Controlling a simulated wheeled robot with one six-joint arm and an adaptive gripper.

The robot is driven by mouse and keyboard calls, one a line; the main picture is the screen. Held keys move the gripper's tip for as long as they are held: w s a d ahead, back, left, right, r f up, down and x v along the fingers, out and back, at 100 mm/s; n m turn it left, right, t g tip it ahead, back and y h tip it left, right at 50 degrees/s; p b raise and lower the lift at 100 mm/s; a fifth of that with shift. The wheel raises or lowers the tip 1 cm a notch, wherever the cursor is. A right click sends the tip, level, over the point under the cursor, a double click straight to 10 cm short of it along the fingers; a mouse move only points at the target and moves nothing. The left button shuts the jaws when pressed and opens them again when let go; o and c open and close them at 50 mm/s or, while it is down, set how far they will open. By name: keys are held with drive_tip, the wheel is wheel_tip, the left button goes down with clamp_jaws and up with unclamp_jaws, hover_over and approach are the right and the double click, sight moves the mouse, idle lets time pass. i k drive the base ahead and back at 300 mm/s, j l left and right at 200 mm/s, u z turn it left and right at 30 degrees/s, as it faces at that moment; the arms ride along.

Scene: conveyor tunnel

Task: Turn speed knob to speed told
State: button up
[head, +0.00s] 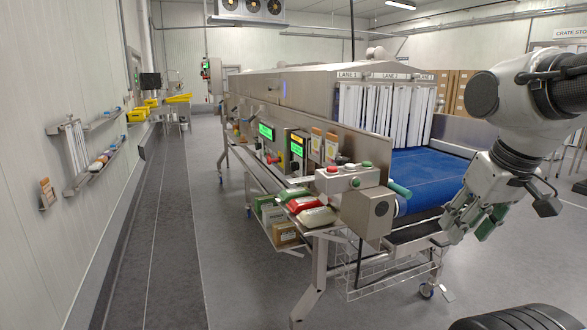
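Control boxes with lit green displays are mounted on the near side of the conveyor tunnel; one display (297,147) is close and another display (266,131) is farther along. Small red, yellow and dark controls (272,159) sit below the displays. They are too small for me to tell which one is the speed knob, where it points, or what the displays read. My gripper (474,220) hangs at the right, beside the near end of the blue belt (425,173), well to the right of the panels. Its green-padded fingers look apart, with nothing seen between them.
A button box (345,178) with red and green buttons stands at the conveyor's near corner. Below the panels, a side shelf holds red, white and green packs (308,208). A wire basket (388,277) hangs underneath. The floor aisle (175,230) at left is clear.

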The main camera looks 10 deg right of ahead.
sight(295, 165)
drive_tip(key=u, duration=0.5)
drive_tip(key=i+u, duration=0.1)
drive_tip(key=u, duration=0.4)
drive_tip(key=i+u, duration=0.1)
drive_tip(key=u, duration=0.85)
drive_tip(key=l+u, duration=0.15)
drive_tip(key=u, duration=0.35)
drive_tip(key=i+l+u, duration=0.1)
drive_tip(key=u, duration=0.4)
drive_tip(key=i+l+u, duration=0.1)
drive_tip(key=l+u, duration=0.25)
drive_tip(key=l+z, duration=0.25)
drive_tip(key=z, duration=0.2)
drive_tip(key=i+l+z, duration=0.1)
drive_tip(key=l+z, duration=0.15)
drive_tip(key=z, duration=0.2)
drive_tip(key=l+z, duration=0.1)
drive_tip(key=z, duration=0.4)
drive_tip(key=i+z, duration=0.1)
drive_tip(key=z, duration=0.4)
drive_tip(key=i+l+z, duration=0.1)
drive_tip(key=z, duration=0.85)
drive_tip(key=i+l, duration=0.05)
